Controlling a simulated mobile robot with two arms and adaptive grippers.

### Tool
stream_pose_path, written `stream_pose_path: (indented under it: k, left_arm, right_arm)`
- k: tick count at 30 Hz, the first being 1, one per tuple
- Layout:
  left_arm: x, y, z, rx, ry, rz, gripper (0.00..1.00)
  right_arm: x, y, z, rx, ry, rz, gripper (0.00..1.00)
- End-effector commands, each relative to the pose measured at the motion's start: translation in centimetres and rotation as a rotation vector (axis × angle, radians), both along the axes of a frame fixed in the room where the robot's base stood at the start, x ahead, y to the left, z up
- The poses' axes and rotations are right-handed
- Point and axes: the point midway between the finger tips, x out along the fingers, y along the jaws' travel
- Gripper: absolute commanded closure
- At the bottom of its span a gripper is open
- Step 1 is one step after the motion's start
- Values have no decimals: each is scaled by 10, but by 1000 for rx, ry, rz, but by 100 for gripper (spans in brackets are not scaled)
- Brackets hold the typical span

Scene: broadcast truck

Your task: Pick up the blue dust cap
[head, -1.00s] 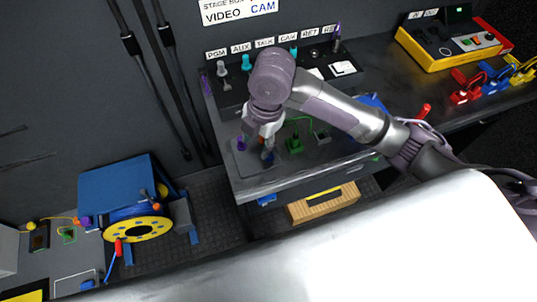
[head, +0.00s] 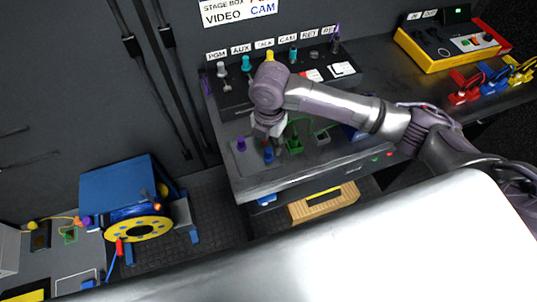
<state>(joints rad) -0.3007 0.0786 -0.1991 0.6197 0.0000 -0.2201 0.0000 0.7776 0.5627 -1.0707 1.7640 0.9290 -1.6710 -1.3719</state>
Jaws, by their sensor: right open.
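The blue dust cap (head: 268,156) stands on a grey pad (head: 247,163) near the front left of the bench, with a purple cap (head: 241,144) to its left. My right gripper (head: 273,136) comes in from the right and is open and empty. In the picture it sits just above the blue cap, pointing down; whether its fingertips touch anything cannot be told. A green item (head: 294,147) is close to its right. My left gripper is not in view.
A panel with labelled connectors (head: 235,86) runs along the back of the bench (head: 330,155). A yellow device (head: 445,46) and red cable plugs (head: 464,93) lie at right. A blue cable reel (head: 140,228) stands at lower left.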

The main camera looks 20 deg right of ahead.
Motion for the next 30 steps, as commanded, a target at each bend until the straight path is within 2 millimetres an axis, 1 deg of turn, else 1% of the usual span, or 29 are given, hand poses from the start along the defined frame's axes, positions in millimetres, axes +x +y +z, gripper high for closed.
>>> stream_pose_path:
  k: [3,7,10,16,17,18,25,30]
  left_arm:
    - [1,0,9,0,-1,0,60]
    - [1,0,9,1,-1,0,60]
    - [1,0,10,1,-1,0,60]
    - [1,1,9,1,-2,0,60]
    - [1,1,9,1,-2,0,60]
    - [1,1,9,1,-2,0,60]
    - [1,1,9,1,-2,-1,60]
    - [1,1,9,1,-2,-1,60]
  right_arm:
    - [-5,0,-18,-1,7,0,50]
    - [-4,1,-36,-1,4,0,50]
    - [-4,1,-42,0,1,0,50]
    - [-4,1,-43,0,0,1,50]
    - [-4,1,-43,0,0,1,52]
    - [-4,1,-43,0,0,1,58]
    - [-4,1,-42,-1,1,1,97]
    - [-4,0,-42,-1,1,1,98]
